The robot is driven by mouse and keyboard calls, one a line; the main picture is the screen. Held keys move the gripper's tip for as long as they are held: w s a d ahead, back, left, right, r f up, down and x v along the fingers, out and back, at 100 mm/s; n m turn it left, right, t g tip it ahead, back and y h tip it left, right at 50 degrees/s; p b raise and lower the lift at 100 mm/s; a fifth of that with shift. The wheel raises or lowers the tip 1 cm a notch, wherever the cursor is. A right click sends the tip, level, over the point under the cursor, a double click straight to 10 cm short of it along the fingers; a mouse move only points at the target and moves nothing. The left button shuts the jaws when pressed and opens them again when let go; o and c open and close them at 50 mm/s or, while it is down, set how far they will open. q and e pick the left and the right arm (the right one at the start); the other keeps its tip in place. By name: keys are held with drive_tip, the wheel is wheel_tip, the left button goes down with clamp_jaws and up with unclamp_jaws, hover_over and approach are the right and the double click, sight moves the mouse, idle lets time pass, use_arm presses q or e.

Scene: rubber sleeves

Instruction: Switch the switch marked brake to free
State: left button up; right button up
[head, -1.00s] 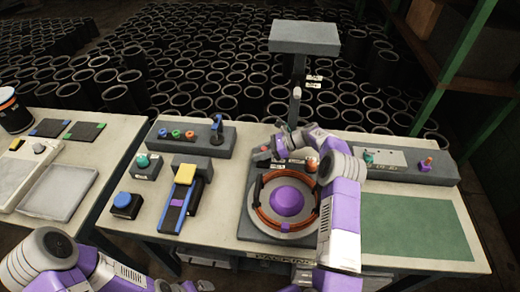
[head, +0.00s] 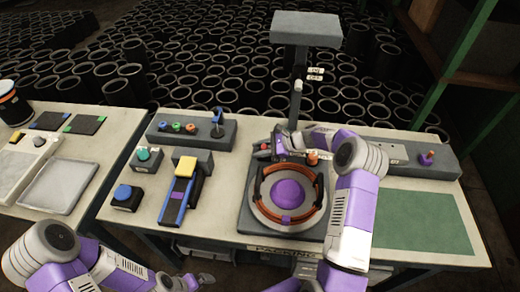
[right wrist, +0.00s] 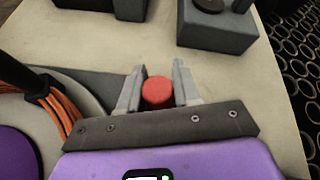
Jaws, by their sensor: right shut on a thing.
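A red knob (right wrist: 158,92) sits between the two fingers of my right gripper (right wrist: 157,88) in the right wrist view, and the gripper is shut on it. In the head view, the right gripper (head: 275,148) is at the back left corner of the grey fixture (head: 250,218), and the red knob (head: 265,147) barely shows beside it. The fixture carries a round plate with a purple dome (head: 288,194) and orange bands. I cannot read any label marking brake or free. My left gripper (head: 198,281) is low at the bottom edge, away from the switches; its fingers are unclear.
An orange knob (head: 312,158) stands just right of the right gripper. A post with a grey top (head: 306,28) rises behind. Left are a yellow-and-blue slide (head: 180,190), a blue button (head: 123,193) and a teal knob (head: 144,154). A green mat (head: 425,222) lies clear at right.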

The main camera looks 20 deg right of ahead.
drive_tip(key=o, duration=1)
drive_tip(key=shift+c, duration=0.2)
drive_tip(key=shift+d, duration=0.1)
drive_tip(key=v, duration=0.7)
drive_tip(key=shift+s+d+r+p, duration=0.1)
drive_tip(key=shift+d+r+p, duration=0.05)
drive_tip(key=shift+p, duration=0.25)
